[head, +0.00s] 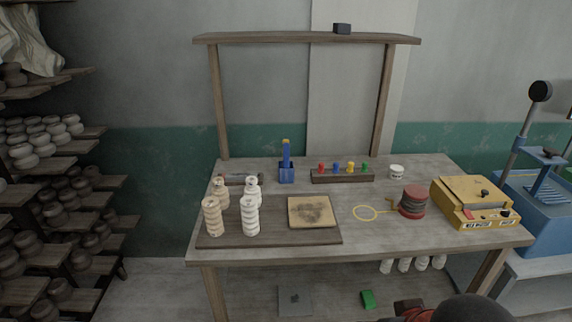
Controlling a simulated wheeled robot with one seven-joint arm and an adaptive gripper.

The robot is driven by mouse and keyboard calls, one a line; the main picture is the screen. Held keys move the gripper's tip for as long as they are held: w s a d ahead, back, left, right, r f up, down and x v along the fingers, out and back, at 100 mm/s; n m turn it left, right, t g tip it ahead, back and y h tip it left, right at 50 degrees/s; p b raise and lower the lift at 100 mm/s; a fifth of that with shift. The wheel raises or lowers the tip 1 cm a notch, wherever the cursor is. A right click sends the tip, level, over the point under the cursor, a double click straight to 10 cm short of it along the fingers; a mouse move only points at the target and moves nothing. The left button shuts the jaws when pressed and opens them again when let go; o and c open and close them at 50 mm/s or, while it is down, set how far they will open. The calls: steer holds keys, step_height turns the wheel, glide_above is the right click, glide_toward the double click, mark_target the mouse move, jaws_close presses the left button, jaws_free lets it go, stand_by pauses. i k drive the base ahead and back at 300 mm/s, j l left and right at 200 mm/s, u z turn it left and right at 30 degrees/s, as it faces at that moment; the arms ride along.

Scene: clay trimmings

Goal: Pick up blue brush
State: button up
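The blue brush (287,150) stands upright in a small blue holder (286,174) towards the back of the wooden table (370,240). Its shaft is blue and its upper end is yellowish. Its lower part is hidden inside the holder. My gripper's fingers do not show. A dark rounded part at the bottom edge, right of centre, looks like part of my arm, well apart from the brush.
White and tan spool-like stacks (251,217) stand on a dark board (270,237) in front of the holder. A rack (343,178) with coloured knobs is right of it. A yellow box (473,205) stands at the right. An overhead shelf (300,38) spans above.

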mark_target(286, 145)
steer(key=i+j, duration=0.65)
steer(key=i, duration=0.15)
steer(key=i+j, duration=0.65)
steer(key=i, duration=0.15)
